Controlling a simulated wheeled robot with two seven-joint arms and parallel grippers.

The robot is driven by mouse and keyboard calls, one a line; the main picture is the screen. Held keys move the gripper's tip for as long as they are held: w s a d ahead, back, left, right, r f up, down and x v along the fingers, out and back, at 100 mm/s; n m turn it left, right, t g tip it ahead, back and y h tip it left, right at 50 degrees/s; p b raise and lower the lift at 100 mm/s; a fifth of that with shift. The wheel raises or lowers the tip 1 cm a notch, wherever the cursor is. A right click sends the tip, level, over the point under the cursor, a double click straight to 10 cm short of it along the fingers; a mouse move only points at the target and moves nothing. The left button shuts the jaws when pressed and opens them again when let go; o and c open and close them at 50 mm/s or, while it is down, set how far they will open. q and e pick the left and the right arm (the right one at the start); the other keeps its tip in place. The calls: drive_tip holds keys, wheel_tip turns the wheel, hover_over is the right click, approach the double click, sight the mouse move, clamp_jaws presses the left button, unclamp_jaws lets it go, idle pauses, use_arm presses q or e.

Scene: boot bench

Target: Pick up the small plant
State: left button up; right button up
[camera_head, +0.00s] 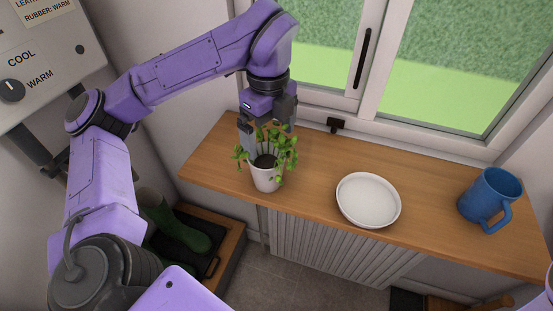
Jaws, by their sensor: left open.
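The small plant (267,171) is a white pot with bright green leaves, standing upright on the left part of the wooden shelf under the window. My left gripper (266,140) points down from above and is open, with its fingers at the height of the leaves. One finger is at the left of the plant, and the other is at the right and partly behind leaves. I cannot tell whether the fingers touch the plant. My right gripper is not in view; only a bit of purple shows at the lower right edge.
A white plate (368,200) lies on the wooden shelf (325,163) right of the plant. A blue mug (489,198) stands at the right end. The window (445,60) is behind. Green boots (178,224) stand below at the left, by a control panel (40,50).

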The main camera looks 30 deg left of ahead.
sight(267, 163)
use_arm(q)
drive_tip(key=s+f, duration=0.2)
drive_tip(key=f, duration=0.1)
drive_tip(key=shift+a+f, duration=0.1)
drive_tip(key=shift+f, duration=0.1)
drive_tip(key=f, duration=0.2)
drive_tip(key=f+p, duration=0.1)
drive_tip(key=f, duration=0.1)
drive_tip(key=shift+w+d+f, duration=0.15)
drive_tip(key=shift+d+f, duration=0.05)
drive_tip(key=shift+f, duration=0.55)
drive_tip(key=c, duration=1.2)
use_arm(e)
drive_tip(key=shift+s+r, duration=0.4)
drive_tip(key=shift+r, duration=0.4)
use_arm(q)
drive_tip(key=shift+r, duration=0.15)
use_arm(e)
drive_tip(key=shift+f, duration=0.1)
